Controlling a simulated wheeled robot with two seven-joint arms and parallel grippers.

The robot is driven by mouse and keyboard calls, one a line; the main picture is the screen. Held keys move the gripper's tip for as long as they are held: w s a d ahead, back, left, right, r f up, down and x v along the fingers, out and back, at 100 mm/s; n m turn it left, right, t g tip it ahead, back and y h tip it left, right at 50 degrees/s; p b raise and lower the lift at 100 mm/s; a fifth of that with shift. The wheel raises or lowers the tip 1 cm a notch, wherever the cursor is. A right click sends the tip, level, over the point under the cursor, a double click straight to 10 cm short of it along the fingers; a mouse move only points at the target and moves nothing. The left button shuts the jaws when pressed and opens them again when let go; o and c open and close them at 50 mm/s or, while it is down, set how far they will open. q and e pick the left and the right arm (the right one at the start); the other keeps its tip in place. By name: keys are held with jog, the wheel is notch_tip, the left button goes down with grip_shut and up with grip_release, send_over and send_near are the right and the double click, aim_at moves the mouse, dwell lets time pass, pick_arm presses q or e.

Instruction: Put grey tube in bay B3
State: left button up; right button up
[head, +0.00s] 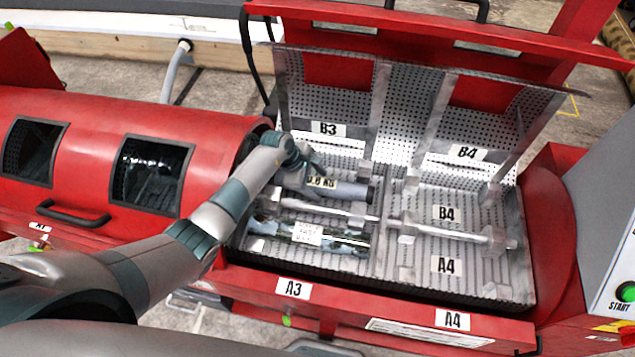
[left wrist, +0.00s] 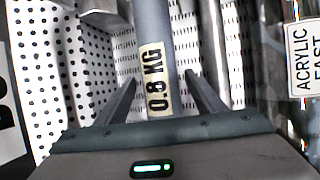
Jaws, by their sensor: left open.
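The grey tube (head: 358,194) carries a cream label reading 0.8 KG. It lies across the rear left part of the open perforated basket, in front of the wall plate marked B3 (head: 327,129). My left gripper (head: 305,165) is at the tube's left end, which it partly hides. In the left wrist view the tube (left wrist: 153,28) passes between the two open fingers (left wrist: 163,100), with a gap on each side. The tube appears to rest in the bay; its underside is hidden. My right gripper is not in view.
A pale rod (head: 440,229) crosses the basket in front of the tube. A clear item with a white label (head: 308,233) lies in the front left bay, marked A3. The right bays, B4 and A4 (head: 446,265), look otherwise empty. The raised red lid (head: 450,30) stands behind.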

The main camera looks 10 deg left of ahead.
pick_arm(q)
jog(key=p+v, duration=0.8)
jog(key=v, duration=0.3)
jog(key=shift+r, duration=0.35)
jog(key=shift+s+a, duration=0.1)
dwell(1.0)
